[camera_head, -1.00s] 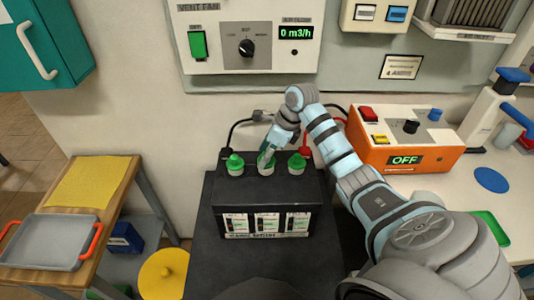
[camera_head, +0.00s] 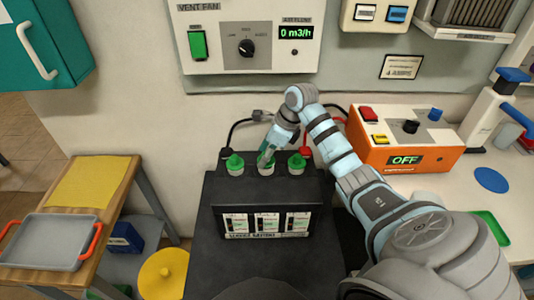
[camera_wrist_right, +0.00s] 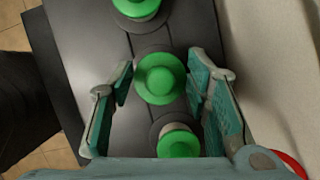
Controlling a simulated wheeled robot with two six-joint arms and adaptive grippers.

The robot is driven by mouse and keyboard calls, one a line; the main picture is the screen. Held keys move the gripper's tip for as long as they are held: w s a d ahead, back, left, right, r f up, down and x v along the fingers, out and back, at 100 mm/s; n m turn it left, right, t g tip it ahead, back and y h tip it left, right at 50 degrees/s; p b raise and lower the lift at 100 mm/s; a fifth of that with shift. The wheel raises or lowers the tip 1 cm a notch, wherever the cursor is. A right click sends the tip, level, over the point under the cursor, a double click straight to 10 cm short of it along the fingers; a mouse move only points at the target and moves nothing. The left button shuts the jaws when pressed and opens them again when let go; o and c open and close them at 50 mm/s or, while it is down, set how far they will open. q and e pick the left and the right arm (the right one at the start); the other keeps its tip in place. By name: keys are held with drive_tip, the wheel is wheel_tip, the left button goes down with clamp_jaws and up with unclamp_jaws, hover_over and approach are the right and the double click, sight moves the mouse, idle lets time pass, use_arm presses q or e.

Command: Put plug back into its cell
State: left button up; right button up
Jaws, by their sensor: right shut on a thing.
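The black battery (camera_head: 265,189) has three green-topped plugs in a row on its top. The left plug (camera_head: 235,165) and right plug (camera_head: 296,164) stand upright on their cells. The middle plug (camera_wrist_right: 160,79) is between the fingers of my right gripper (camera_head: 267,158), which is shut on it over the middle cell. The fingers partly hide this plug in the head view. I cannot tell whether it is fully seated. In the right wrist view the neighbouring plugs show above (camera_wrist_right: 138,6) and below (camera_wrist_right: 178,143) it. My left gripper is not in view.
An orange charger (camera_head: 405,140) reading OFF stands at the right. Black and red cables run behind the battery. The wall fan panel (camera_head: 248,40) is behind. A wooden table with a grey tray (camera_head: 48,242) is at the left. A yellow round lid (camera_head: 163,274) is below.

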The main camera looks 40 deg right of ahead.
drive_tip(key=shift+f, duration=0.15)
idle(0.6)
drive_tip(key=o, duration=0.9)
wheel_tip(320, 180, up, 7)
drive_tip(key=p, duration=0.5)
drive_tip(key=shift+p, duration=0.4)
clamp_jaws()
